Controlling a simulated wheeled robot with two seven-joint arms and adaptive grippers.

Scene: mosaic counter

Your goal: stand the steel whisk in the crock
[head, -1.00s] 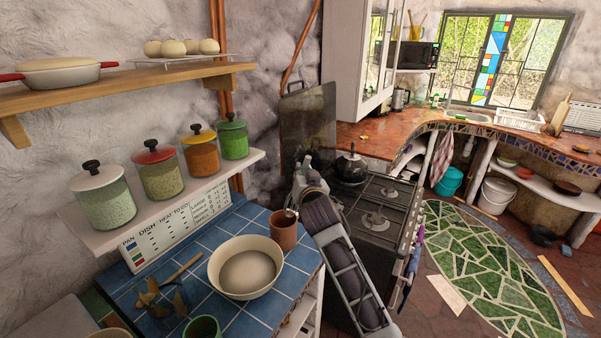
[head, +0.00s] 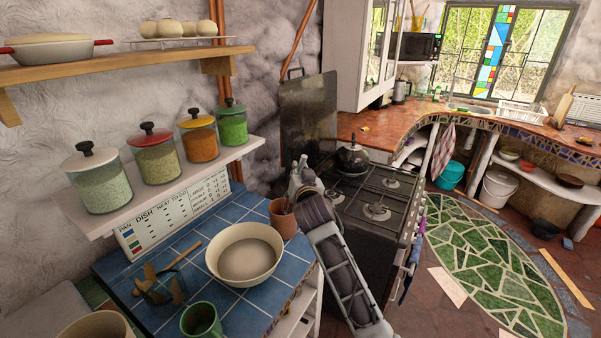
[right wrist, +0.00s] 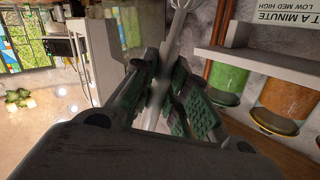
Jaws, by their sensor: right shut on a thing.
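The crock appears to be the terracotta pot (head: 284,221) at the back right corner of the blue-tiled counter, right of the cream bowl. My right gripper (head: 300,181) is beside and just above its rim in the head view. In the right wrist view my right gripper (right wrist: 170,85) is shut on a pale metal shaft, the steel whisk (right wrist: 180,6), whose far end splays out at the top edge. A small dark shape shows at the crock's mouth; I cannot tell if it is part of the whisk. My left gripper is out of view.
A cream bowl (head: 244,256), a green mug (head: 202,320) and a glass holder with wooden utensils (head: 166,289) stand on the tiled counter (head: 215,218). The jar shelf (head: 190,190) is above, left. The stove (head: 373,210) with a kettle (head: 353,160) is right.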

